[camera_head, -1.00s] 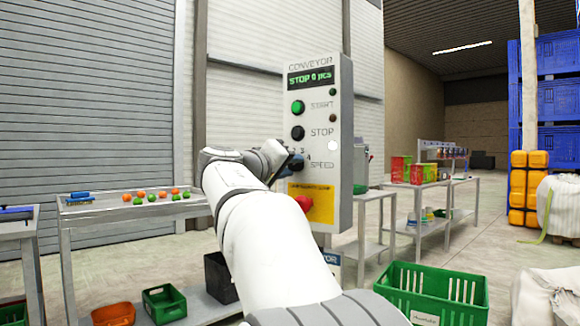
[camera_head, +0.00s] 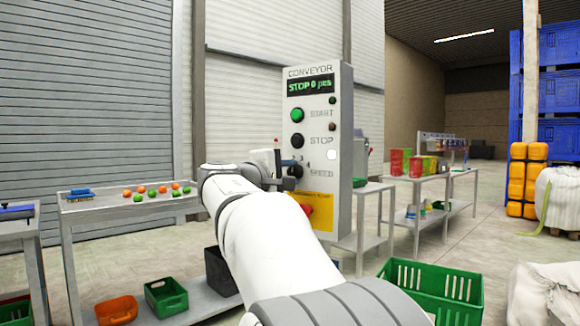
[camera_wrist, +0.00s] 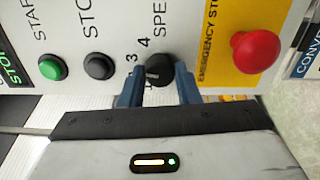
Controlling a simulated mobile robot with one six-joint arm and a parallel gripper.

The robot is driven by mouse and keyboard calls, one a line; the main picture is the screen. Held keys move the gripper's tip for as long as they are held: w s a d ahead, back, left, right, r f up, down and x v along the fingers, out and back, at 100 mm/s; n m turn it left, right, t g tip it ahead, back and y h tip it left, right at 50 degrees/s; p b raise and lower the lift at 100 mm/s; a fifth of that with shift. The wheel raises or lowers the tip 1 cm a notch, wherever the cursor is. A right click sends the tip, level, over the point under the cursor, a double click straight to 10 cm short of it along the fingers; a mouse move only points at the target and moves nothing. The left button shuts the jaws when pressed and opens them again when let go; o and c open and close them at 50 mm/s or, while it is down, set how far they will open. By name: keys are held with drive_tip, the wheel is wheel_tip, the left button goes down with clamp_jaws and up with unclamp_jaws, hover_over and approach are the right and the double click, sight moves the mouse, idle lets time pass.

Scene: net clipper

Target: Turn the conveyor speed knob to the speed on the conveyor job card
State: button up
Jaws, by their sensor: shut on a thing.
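The conveyor panel (camera_head: 340,130) stands upright ahead, with its display reading STOP 0 pcs. My gripper (camera_head: 287,166) is at the black speed knob (camera_head: 296,171). In the wrist view the two blue fingers of my gripper (camera_wrist: 160,84) are on either side of the speed knob (camera_wrist: 160,68), shut on it. A light mark shows on the knob's face, toward the left of that view. The digits 3 and 4 are visible beside the knob; the lower digits are hidden behind a finger. No conveyor job card can be made out.
The green start button (camera_wrist: 52,68) and black stop button (camera_wrist: 99,66) are on one side of the knob. The red emergency stop (camera_wrist: 255,50) is close on the other side. A table with coloured balls (camera_head: 110,203) stands left, and a green crate (camera_head: 470,306) lower right.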

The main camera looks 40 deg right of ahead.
drive_tip(key=n+p, duration=0.2)
drive_tip(key=n, duration=0.1)
drive_tip(key=shift+n+p, duration=1.1)
drive_tip(key=shift+n, duration=0.5)
drive_tip(key=shift+f, duration=0.1)
drive_tip(key=o, duration=1)
drive_tip(key=shift+a, duration=0.15)
drive_tip(key=p+v, duration=0.1)
drive_tip(key=v, duration=0.6)
drive_tip(key=shift+a, duration=0.3)
